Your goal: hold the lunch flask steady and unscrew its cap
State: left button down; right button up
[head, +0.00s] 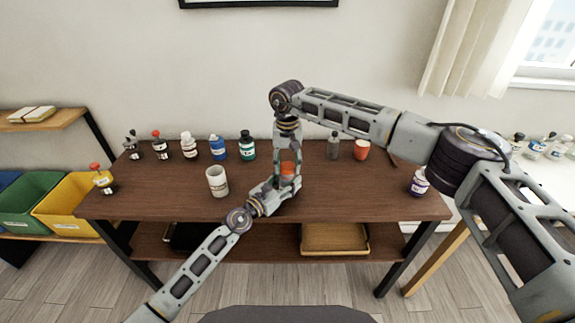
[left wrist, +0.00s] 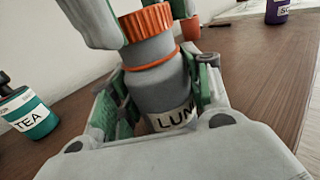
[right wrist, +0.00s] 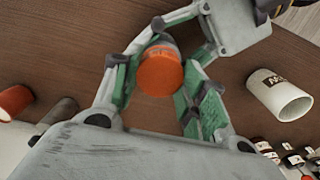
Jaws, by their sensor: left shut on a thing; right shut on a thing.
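The lunch flask stands upright near the middle of the wooden table; its grey body (left wrist: 158,88) has an orange ring and a label reading "LUN". Its ribbed orange cap (left wrist: 147,20) sits on top and faces the right wrist camera (right wrist: 160,74). My left gripper (head: 279,186) comes in low from the front and is shut on the flask body. My right gripper (head: 289,160) reaches down from above and is shut on the cap, one finger on each side. The fingers partly hide the flask in the head view. I cannot tell how loose the cap is.
A white mug (head: 217,181) stands left of the flask. Several bottles, including a teal one labelled TEA (head: 247,146), line the back edge. An orange cup (head: 361,150) and a grey bottle (head: 333,146) stand behind right. A purple-banded jar (head: 418,184) stands at the right edge.

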aim_at(287, 166)
jog(key=shift+r, duration=0.65)
dwell(0.3)
jog(key=shift+r, duration=1.95)
pick_arm(q)
jog(key=c, duration=0.6)
grip_release()
jog(key=shift+v, duration=6)
